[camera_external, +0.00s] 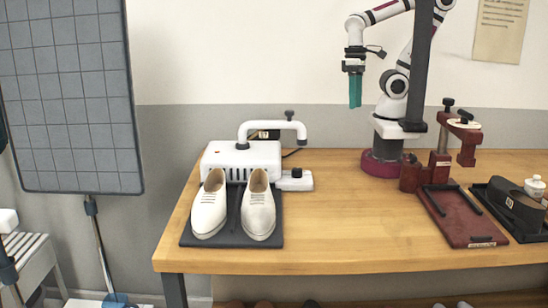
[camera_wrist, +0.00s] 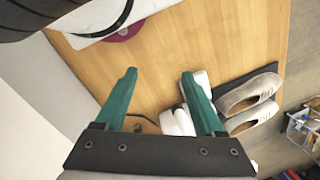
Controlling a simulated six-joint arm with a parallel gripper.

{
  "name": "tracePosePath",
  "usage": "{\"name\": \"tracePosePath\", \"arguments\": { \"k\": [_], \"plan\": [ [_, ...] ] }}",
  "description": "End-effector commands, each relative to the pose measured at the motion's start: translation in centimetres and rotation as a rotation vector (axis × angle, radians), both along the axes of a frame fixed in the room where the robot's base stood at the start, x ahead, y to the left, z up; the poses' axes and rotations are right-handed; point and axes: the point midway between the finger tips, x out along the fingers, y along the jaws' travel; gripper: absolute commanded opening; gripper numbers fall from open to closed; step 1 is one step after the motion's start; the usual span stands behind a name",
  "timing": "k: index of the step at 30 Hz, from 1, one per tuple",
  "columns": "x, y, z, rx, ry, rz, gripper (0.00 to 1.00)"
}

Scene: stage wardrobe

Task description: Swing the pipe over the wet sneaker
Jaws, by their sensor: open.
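A white shoe dryer (camera_external: 240,158) stands at the left of the table. Its white bent pipe (camera_external: 272,126) rises from the top and reaches to the right, its end turned down near the right side of the body. Two pale sneakers, a left one (camera_external: 208,208) and a right one (camera_external: 258,212), stand side by side on a dark mat. The right one looks slightly greyer; I cannot surely tell which is wet. My gripper (camera_external: 355,104), with green fingers, is open, empty and high above the table, right of the dryer. The wrist view shows the fingers (camera_wrist: 159,74) apart.
A dark red press (camera_external: 455,150) with a red tray (camera_external: 465,218) stands at the right. Farther right, a black tray (camera_external: 528,228) holds a dark brush-like object and a small white pot. The tabletop (camera_external: 345,215) between dryer and press is clear. A gridded panel (camera_external: 70,90) stands left of the table.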

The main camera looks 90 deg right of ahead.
Motion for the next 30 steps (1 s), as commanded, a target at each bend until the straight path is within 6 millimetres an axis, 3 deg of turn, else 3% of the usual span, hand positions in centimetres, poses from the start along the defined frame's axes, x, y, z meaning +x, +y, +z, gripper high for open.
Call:
{"name": "tracePosePath", "arguments": {
  "k": [14,17,20,24,27,30],
  "plan": [
    [0.0,0.0,0.0,0.0,0.0,0.0,0.71],
    [0.4,0.0,0.4,-0.002,0.001,-0.003,0.67],
    [4.2,-0.2,3.5,-0.032,0.009,-0.038,0.67],
    [12.8,-0.2,9.3,-0.104,0.019,-0.155,0.67],
    [17.3,0.2,11.8,-0.141,0.014,-0.239,0.67],
    [19.7,0.5,13.0,-0.159,0.007,-0.289,0.67]
  ]
}}
